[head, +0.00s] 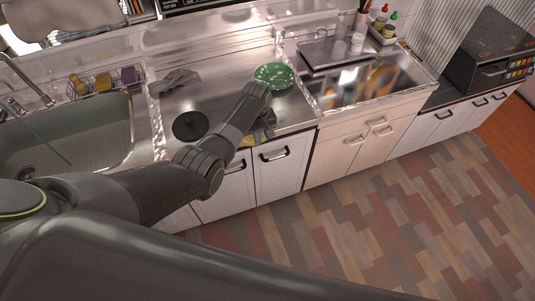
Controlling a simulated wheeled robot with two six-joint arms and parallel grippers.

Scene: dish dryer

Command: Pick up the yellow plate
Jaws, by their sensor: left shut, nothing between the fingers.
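A small yellow patch (248,141), which looks like part of the yellow plate, shows at the front edge of the steel counter. The rest of it is hidden behind my left arm and gripper. My left gripper (265,126) points down over the counter's front edge, just right of the yellow patch. It is shut and empty. I cannot tell whether it touches the plate. My right gripper is not in view.
A green patterned plate (275,76) lies behind my left gripper. A dark round plate (190,125) and a grey cloth (176,80) lie to its left. A sink (75,145) is at left. Cabinets (280,180) stand below the counter.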

